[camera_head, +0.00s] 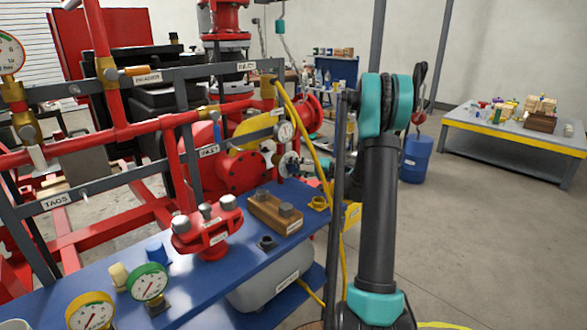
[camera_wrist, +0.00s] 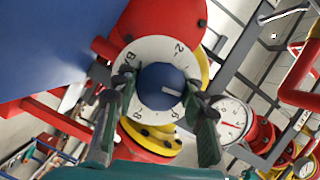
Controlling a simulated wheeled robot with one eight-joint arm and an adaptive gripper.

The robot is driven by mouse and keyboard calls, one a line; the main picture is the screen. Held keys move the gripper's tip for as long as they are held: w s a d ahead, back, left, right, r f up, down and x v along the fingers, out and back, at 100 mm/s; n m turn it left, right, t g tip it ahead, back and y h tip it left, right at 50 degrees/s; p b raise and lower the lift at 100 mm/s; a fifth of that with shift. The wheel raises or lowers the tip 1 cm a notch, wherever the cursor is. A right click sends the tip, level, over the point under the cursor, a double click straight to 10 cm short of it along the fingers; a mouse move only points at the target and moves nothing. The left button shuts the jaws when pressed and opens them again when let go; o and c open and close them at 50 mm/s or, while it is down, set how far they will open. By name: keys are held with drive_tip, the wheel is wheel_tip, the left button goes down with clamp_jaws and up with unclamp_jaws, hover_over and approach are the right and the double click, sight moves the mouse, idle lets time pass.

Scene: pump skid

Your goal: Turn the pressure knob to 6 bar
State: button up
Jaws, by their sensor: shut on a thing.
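The pressure knob (camera_wrist: 160,78) is a blue round knob on a white dial plate (camera_wrist: 152,47) in the wrist view. My gripper (camera_wrist: 163,92) has its two fingers shut on the knob, one on each side. A white pointer mark on the knob faces right, towards the right finger. A 2 shows at the plate's upper right, and a 6 and an 8 along its lower edge. The right finger hides the plate's right part, so I cannot read the number at the mark. In the head view the white dial plate (camera_head: 288,163) is small, with my gripper (camera_head: 298,168) at it.
A pressure gauge (camera_wrist: 234,119) is right of the knob in the wrist view; its reading is too small to tell. Red pipes and grey frame bars surround the knob. A blue bench (camera_head: 120,268) with gauges and fittings stands in front. The floor on the right is open.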

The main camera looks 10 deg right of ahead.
drive_tip(key=m, duration=0.2)
drive_tip(key=m+y, duration=0.1)
drive_tip(key=m, duration=0.1)
drive_tip(key=shift+t+y, duration=0.3)
drive_tip(key=shift+t, duration=0.1)
drive_tip(key=shift+m+t+y, duration=0.4)
drive_tip(key=shift+m+t, duration=0.1)
drive_tip(key=shift+m, duration=1.5)
drive_tip(key=o, duration=1.2)
drive_tip(key=v, duration=1.2)
